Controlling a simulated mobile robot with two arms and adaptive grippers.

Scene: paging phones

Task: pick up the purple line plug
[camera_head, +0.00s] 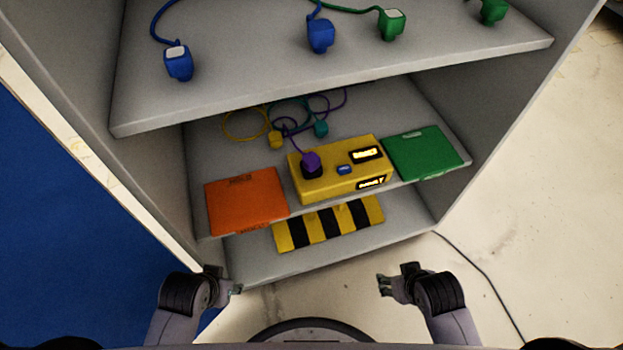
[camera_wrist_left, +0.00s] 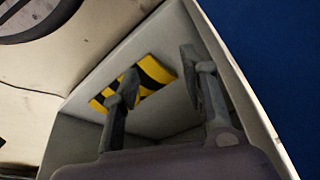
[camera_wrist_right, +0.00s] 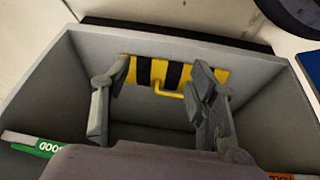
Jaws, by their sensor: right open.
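The purple line plug (camera_head: 311,160) sits on the left part of the yellow box (camera_head: 330,187) on the middle shelf, over a dark socket. A purple cord runs from it to the back of the shelf. My right gripper (camera_head: 384,284) is open and empty in front of the shelf unit, below and to the right of the plug. Its fingers also show spread in the right wrist view (camera_wrist_right: 160,90). My left gripper (camera_head: 236,289) is in front of the unit at lower left. In the left wrist view (camera_wrist_left: 160,75) its fingers are apart with nothing between them.
An orange panel (camera_head: 246,200) and a green panel (camera_head: 424,152) flank the yellow box. The upper shelf (camera_head: 260,85) overhangs, carrying blue plugs (camera_head: 179,63) and green plugs. A striped panel (camera_head: 328,223) lies below.

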